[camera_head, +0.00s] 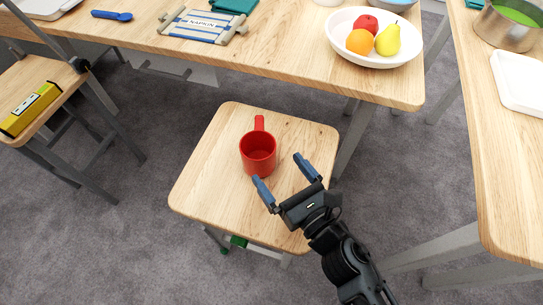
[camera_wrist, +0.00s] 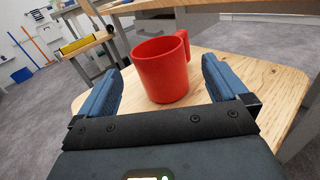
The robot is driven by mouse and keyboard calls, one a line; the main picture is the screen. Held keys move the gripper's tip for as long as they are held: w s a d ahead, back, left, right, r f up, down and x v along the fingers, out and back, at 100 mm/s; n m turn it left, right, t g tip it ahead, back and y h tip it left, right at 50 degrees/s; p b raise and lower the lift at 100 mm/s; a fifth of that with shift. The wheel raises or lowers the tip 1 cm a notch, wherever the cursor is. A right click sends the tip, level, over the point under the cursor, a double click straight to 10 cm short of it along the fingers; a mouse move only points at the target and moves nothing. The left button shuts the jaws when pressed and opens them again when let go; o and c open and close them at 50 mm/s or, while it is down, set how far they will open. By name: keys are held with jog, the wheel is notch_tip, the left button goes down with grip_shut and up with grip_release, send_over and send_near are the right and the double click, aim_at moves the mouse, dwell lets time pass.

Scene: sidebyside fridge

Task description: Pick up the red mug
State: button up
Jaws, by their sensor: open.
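The red mug (camera_head: 258,154) stands upright on a small wooden stool seat (camera_head: 205,180) in the head view. Its handle points away toward the big table. My gripper (camera_head: 283,174) is open, its two blue fingers pointing at the mug from the lower right. In the wrist view the mug (camera_wrist: 163,72) shows beyond and between the open fingers of my gripper (camera_wrist: 160,88), with its handle at the upper right. The mug looks apart from both fingers, and nothing is held.
Another table (camera_head: 500,150) stands at right with a pot (camera_head: 505,27).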

aim_at(268, 159)
jog(key=shift+w+a+n, duration=0.4)
jog(key=shift+w+a, duration=0.5)
jog(key=shift+w, duration=0.3)
jog(key=x, duration=0.5)
jog(key=shift+w+a+p, duration=0.25)
jog(key=shift+p, duration=0.15)
jog(key=c, duration=1.3)
